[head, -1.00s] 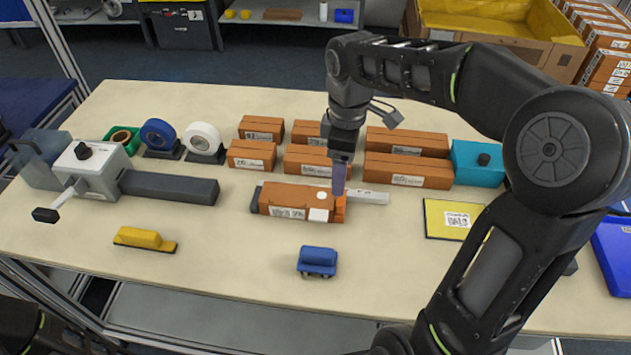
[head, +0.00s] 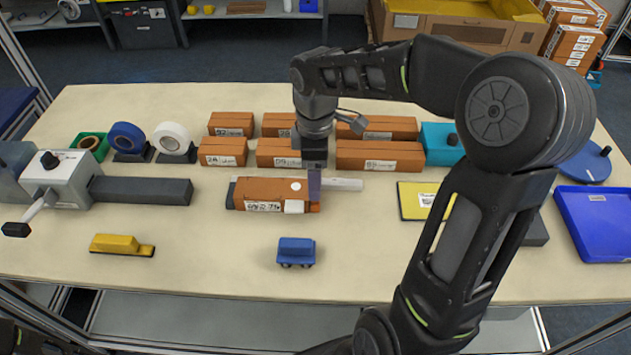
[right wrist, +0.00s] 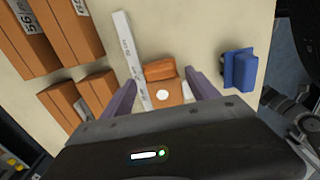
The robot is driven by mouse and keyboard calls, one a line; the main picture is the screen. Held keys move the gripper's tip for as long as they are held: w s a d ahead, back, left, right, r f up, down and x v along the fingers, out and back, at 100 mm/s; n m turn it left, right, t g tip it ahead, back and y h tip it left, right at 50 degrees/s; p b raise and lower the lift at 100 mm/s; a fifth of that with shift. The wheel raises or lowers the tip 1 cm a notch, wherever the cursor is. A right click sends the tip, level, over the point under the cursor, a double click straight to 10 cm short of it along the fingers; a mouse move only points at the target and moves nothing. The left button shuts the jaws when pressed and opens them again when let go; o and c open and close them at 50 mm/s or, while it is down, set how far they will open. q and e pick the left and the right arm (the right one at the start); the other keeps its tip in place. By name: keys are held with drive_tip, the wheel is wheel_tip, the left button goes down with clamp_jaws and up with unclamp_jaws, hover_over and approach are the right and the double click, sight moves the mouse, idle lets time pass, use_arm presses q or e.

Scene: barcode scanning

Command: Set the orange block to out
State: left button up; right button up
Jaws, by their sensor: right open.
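The orange block (right wrist: 160,70) shows in the right wrist view between the two fingers, at the end of a longer orange body with a white dot. In the head view, a bit of orange (head: 315,207) shows at the right end of the labelled orange-brown body (head: 262,193), partly hidden by a finger. A pale strip (right wrist: 131,45) with small unreadable print runs beside the block. My right gripper (right wrist: 165,92) is open, its fingers on either side of the body; in the head view it points down there (head: 314,190). Contact cannot be told. My left gripper is out of view.
Several orange-brown boxes (head: 380,157) stand just behind. A blue block (head: 296,251) and a yellow block (head: 116,244) lie in front. A grey lever device (head: 68,180) stands at left. The table front is mostly clear.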

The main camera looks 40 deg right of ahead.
drive_tip(key=shift+f, duration=1.7)
drive_tip(key=shift+c, duration=0.2)
clamp_jaws()
